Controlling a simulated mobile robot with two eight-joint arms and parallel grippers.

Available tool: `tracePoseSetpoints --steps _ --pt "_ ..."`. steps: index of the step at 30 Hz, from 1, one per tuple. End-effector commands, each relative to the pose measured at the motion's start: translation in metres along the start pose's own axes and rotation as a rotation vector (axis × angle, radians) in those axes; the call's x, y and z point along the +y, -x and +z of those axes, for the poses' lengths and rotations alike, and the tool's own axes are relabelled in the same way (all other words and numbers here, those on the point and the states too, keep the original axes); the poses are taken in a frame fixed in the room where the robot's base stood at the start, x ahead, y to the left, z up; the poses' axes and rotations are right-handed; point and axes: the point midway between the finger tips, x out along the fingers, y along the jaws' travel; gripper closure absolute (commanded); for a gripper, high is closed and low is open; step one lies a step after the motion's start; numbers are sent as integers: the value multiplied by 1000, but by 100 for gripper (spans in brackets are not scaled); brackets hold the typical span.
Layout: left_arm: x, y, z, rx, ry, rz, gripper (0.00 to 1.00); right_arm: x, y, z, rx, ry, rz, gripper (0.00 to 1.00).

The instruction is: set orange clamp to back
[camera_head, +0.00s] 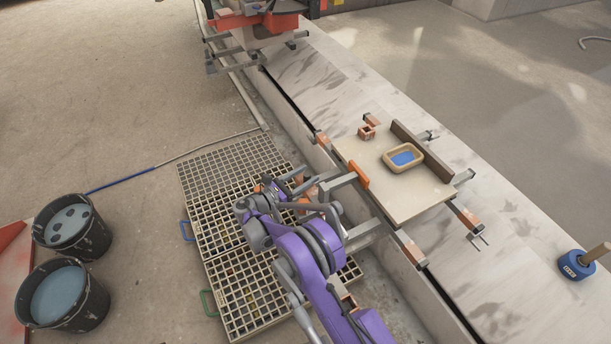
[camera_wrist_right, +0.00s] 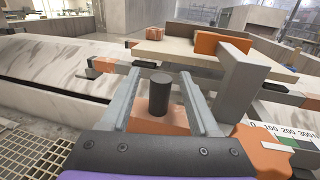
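A flat beige board (camera_head: 407,205) lies on the pale stone ledge, held in a frame of grey bars with orange ends. An orange clamp jaw (camera_head: 359,174) stands at the board's near edge; it also shows in the right wrist view (camera_wrist_right: 222,45). My right gripper (camera_head: 309,195) is at the near side of the board. In the right wrist view its grey fingers (camera_wrist_right: 163,98) are open on either side of a dark upright knob (camera_wrist_right: 160,92) on an orange base (camera_wrist_right: 160,122). Gaps show between knob and fingers. My left gripper is not in view.
On the board are a tan dish with blue inside (camera_head: 404,153) and a small orange box (camera_head: 367,131). A brown back bar (camera_head: 420,150) stands behind. A scale (camera_wrist_right: 285,132) lies right of the gripper. Grates (camera_head: 232,165) and buckets (camera_head: 63,295) are at left.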

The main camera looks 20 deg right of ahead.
Motion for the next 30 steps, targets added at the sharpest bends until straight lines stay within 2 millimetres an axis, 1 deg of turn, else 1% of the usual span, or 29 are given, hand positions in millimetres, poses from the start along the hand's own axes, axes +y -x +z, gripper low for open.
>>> tracePoseSetpoints --steps 5,8,11,18,21,25,30 --pt "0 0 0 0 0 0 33 0 1 0 0 0 0 38" --pt "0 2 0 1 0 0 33 1 11 0 0 0 2 38" --pt "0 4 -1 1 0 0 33 1 28 1 0 -1 3 38" --pt "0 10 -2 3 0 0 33 1 77 1 1 -1 3 38" --pt "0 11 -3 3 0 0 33 1 92 0 1 -1 3 38" --pt "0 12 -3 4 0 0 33 0 104 0 0 0 1 38" --pt "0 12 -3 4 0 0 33 0 109 0 0 0 1 38"
